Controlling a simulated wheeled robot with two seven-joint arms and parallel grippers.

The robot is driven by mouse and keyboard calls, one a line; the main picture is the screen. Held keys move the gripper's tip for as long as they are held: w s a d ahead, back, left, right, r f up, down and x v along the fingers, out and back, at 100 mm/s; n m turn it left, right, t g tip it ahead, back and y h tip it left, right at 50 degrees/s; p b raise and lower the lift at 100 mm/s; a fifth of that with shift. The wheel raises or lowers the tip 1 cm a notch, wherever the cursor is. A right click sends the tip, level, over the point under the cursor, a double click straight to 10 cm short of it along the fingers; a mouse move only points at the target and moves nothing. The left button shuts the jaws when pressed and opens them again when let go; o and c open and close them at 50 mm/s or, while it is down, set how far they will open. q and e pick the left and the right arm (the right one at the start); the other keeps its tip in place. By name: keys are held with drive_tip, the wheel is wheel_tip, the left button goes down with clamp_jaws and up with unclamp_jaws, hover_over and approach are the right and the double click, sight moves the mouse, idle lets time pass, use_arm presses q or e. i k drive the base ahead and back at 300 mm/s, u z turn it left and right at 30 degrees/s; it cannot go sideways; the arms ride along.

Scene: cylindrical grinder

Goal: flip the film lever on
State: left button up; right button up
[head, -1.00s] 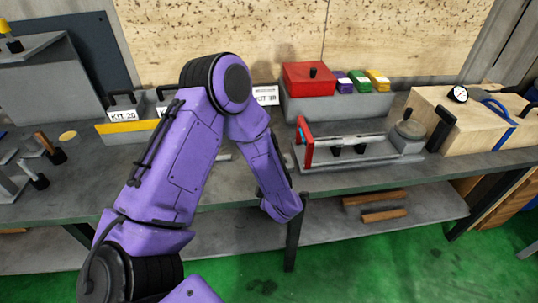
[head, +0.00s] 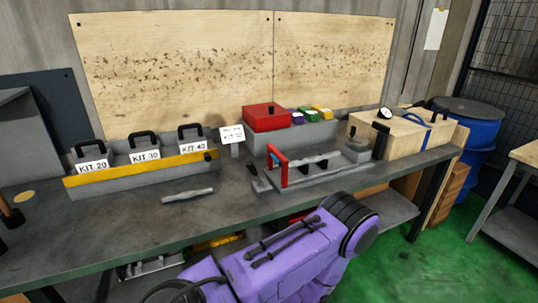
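I cannot make out for certain which part is the film lever. A long grey fixture (head: 318,172) with a red upright frame (head: 277,167) at its left end stands on the bench. At its right end is a grey block with a dark knob (head: 357,146), and a black upright handle (head: 381,140) stands beside it. A purple arm link of mine crosses the bottom of the head view, in front of the bench. Neither of my grippers shows, so their opening and what they hold are hidden.
The grey bench (head: 110,230) carries a yellow-fronted rack (head: 130,175) of labelled kits at left and a loose grey bar (head: 187,195). A red box (head: 266,117) stands behind the fixture, and a wooden box (head: 385,135) at right. A blue barrel (head: 470,130) stands beyond.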

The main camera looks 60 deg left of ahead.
sight(250, 165)
drive_tip(key=u, duration=0.75)
drive_tip(key=i, duration=1.2)
drive_tip(key=u, duration=1.55)
drive_tip(key=i, duration=0.45)
drive_tip(key=u, duration=0.05)
drive_tip(key=k, duration=0.65)
drive_tip(key=u, duration=0.3)
